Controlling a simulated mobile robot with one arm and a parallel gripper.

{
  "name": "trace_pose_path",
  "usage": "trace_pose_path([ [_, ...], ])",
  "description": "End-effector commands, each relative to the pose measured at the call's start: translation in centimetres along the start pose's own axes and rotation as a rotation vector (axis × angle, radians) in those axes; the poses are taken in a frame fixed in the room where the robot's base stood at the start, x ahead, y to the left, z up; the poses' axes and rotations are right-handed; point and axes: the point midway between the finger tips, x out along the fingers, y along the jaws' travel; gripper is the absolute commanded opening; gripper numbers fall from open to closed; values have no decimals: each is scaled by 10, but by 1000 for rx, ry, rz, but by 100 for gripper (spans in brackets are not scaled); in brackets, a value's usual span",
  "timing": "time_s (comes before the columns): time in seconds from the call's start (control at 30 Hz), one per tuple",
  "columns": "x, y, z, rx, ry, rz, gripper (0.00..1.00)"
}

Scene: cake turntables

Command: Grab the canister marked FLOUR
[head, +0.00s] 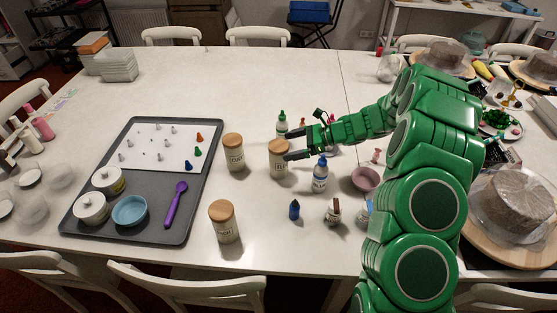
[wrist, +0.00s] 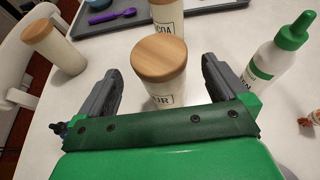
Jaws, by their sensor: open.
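The canister (head: 279,163) with a round wooden lid stands upright on the white table. In the wrist view, its label on the cream canister (wrist: 164,96) shows the letters "UR"; the rest is hidden. My gripper (head: 287,146) is open, with one finger on each side of this canister. In the wrist view, my gripper's (wrist: 158,72) dark fingers flank it, with visible gaps. A second lidded canister (head: 234,158) stands just beyond, its label reading "COA" in the wrist view (wrist: 167,14). A third similar canister (head: 225,228) stands nearer the front edge.
A white bottle with a green cap (wrist: 279,58) stands close to my gripper's right finger in the wrist view. A blue-capped bottle (head: 320,178) and pink bowl (head: 366,178) are near my arm. A grey tray (head: 150,222) lies left.

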Motion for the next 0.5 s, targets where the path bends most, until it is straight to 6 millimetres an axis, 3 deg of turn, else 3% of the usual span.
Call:
trace_pose_path([
  [0.23,11,0,-1,0,0,2,100],
  [0.5,45,1,0,-1,-1,4,100],
])
